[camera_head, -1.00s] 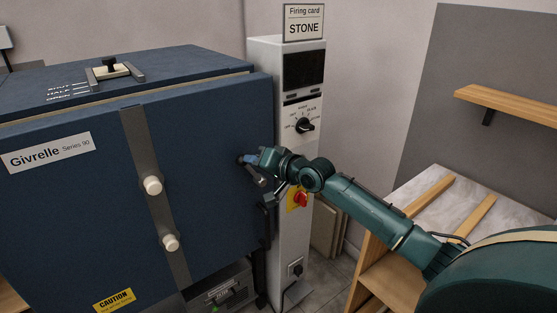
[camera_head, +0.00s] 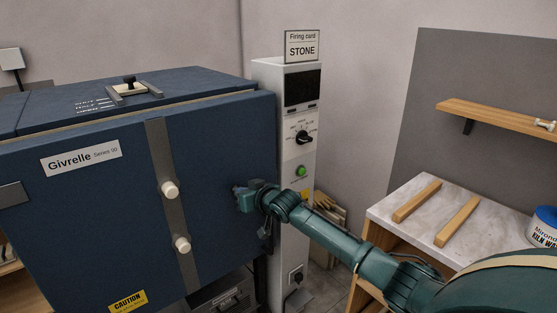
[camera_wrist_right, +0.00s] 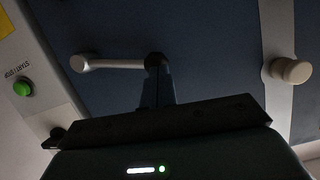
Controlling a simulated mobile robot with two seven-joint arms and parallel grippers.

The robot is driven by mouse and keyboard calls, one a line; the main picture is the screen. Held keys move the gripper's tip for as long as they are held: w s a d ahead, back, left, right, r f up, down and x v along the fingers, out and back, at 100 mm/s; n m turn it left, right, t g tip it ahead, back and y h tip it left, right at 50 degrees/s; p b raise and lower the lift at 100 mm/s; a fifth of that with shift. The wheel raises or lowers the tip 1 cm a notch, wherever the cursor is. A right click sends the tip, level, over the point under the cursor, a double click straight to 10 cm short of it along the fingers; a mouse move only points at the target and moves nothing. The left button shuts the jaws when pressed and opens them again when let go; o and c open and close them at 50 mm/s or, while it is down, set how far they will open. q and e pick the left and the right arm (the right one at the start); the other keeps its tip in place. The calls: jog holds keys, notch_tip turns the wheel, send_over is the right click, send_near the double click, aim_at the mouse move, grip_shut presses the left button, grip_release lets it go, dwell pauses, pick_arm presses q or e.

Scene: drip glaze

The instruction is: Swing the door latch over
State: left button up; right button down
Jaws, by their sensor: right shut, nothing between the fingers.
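The kiln door (camera_head: 90,215) is the dark blue front of the kiln and looks closed. The latch (camera_wrist_right: 115,64) shows in the right wrist view as a pale bar lying nearly level, with a round pale end at left and a dark end at right. In the head view I cannot make it out behind my right gripper. My right gripper (camera_head: 240,196) is shut and empty, close to the door's right side. In the right wrist view its fingers (camera_wrist_right: 157,75) reach up to the bar's dark end; I cannot tell whether they touch. My left gripper is not in view.
A white control column (camera_head: 270,105) with a dial (camera_head: 304,138) and a green button (camera_head: 301,171) stands right of the door. Two pale knobs (camera_head: 169,190) (camera_head: 181,244) stick out from the door's grey strip. A marble-topped bench (camera_head: 465,205) with wooden bars stands at right.

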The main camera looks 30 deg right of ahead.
jog(key=shift+a+f, duration=0.1)
jog(key=shift+f, duration=0.05)
dwell(0.6)
